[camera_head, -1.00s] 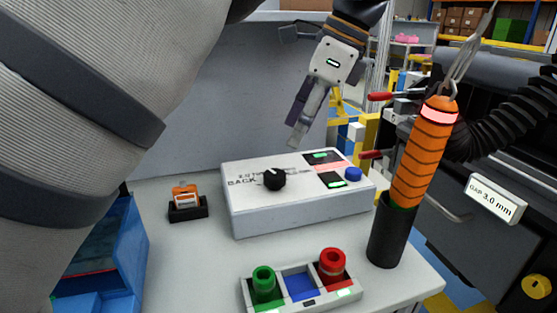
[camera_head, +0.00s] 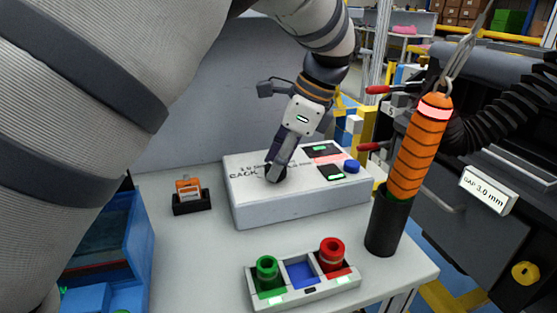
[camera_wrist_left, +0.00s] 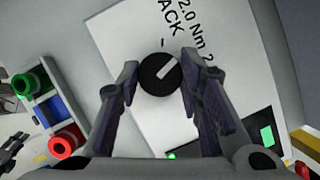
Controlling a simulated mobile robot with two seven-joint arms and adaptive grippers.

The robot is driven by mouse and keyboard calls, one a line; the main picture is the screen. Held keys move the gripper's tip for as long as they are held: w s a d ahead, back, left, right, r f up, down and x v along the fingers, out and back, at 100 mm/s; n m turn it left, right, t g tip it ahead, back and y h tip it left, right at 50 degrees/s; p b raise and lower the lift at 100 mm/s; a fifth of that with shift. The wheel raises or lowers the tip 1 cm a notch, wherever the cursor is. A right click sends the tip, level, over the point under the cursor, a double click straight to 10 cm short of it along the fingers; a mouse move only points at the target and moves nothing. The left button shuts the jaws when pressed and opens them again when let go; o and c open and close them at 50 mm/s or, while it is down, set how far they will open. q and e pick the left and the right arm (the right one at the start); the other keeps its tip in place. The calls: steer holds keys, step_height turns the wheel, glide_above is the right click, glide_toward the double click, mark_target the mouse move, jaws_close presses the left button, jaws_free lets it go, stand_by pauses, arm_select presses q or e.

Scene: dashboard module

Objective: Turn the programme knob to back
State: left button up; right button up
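The black programme knob (camera_wrist_left: 160,74) is on the white module (camera_head: 300,208); in the wrist view its white pointer line aims up and right. A short tick and the "BACK" label (camera_wrist_left: 170,18) lie above it, left of the "2.0 Nm" label (camera_wrist_left: 188,15). My left gripper (camera_head: 277,169) is down at the knob, which it mostly hides in the head view. In the wrist view the left gripper (camera_wrist_left: 160,66) is open, one finger on each side of the knob, with small gaps visible. My right gripper is not identifiable in either view.
A blue button (camera_head: 352,166) and lit displays (camera_head: 329,172) sit on the module's right part. In front is a tray with green (camera_head: 267,268) and red (camera_head: 332,252) pieces. An orange tool (camera_head: 414,150) stands in a black holder at right. An orange item (camera_head: 188,188) sits left.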

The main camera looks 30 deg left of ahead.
arm_select(q)
steer(key=shift+n, duration=0.3)
steer(key=n, duration=0.1)
steer(key=n+g, duration=0.1)
steer(key=n, duration=0.1)
steer(key=shift+w+f+n+g+h, duration=0.1)
steer(key=shift+n+g+h, duration=0.2)
steer(key=shift+h, duration=0.1)
steer(key=shift+a+n+g+h+b, duration=0.1)
steer(key=shift+n+g+h+b, duration=0.3)
steer(key=shift+n, duration=1.2)
steer(key=shift+n+h, duration=0.3)
steer(key=o, duration=1.1)
steer(key=shift+o, duration=0.2)
